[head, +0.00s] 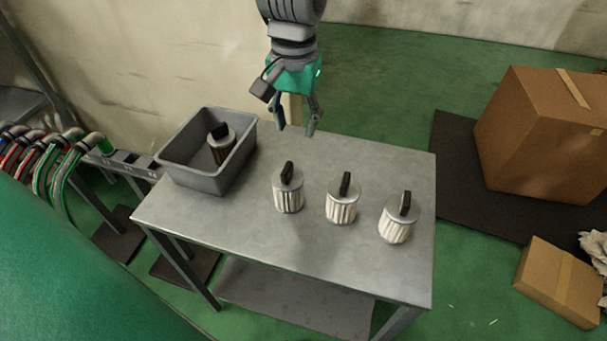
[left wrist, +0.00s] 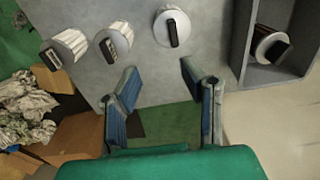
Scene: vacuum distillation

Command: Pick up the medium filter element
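Three filter elements with pleated pale sides, grey caps and black handles stand upright in a row on the metal table (head: 250,245): the left one (head: 289,190), the middle one (head: 342,202) and the right one (head: 397,221). I cannot tell for sure which is the medium one. A darker filter element (head: 222,148) sits in a grey bin (head: 187,178). My left gripper (head: 297,130) is open and empty, above the table's far edge and apart from all filters. In the left wrist view, its fingers (left wrist: 160,78) are spread, with the row beyond them. My right gripper is not seen.
Bare tabletop lies around and in front of the row. A large cardboard box (head: 540,135) and a smaller one (head: 558,282) stand on the floor at right. Coloured hoses (head: 65,150) run at the left. A wall is behind the bin.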

